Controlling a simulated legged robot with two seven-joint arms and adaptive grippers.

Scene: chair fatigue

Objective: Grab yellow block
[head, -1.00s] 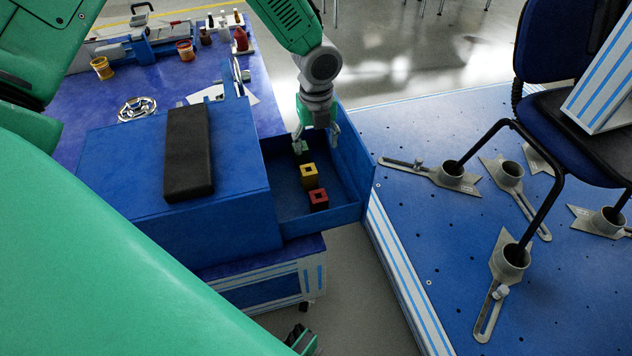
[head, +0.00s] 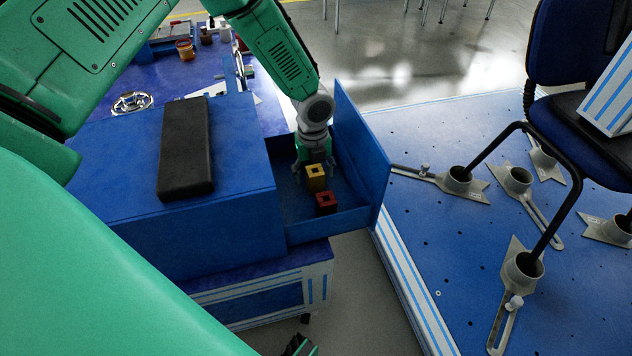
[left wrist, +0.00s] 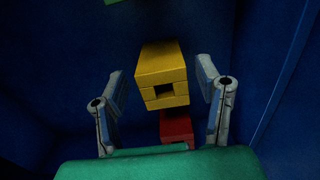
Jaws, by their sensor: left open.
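The yellow block (head: 316,178) has a square hole and sits in the open blue drawer (head: 378,190), behind the red block (head: 326,203). My left gripper (head: 314,170) reaches down into the drawer at the yellow block. In the left wrist view the yellow block (left wrist: 162,65) lies between the two spread fingers of my left gripper (left wrist: 162,92), with a gap on each side. The red block (left wrist: 177,128) shows just below it, partly hidden by the gripper. A green block (left wrist: 116,2) is cut off at the top edge.
The drawer walls stand close around the gripper. A black slab (head: 186,148) lies on the blue cabinet top (head: 110,165) to the left. A perforated blue platform (head: 430,240) with metal clamps and a chair (head: 585,60) is at the right.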

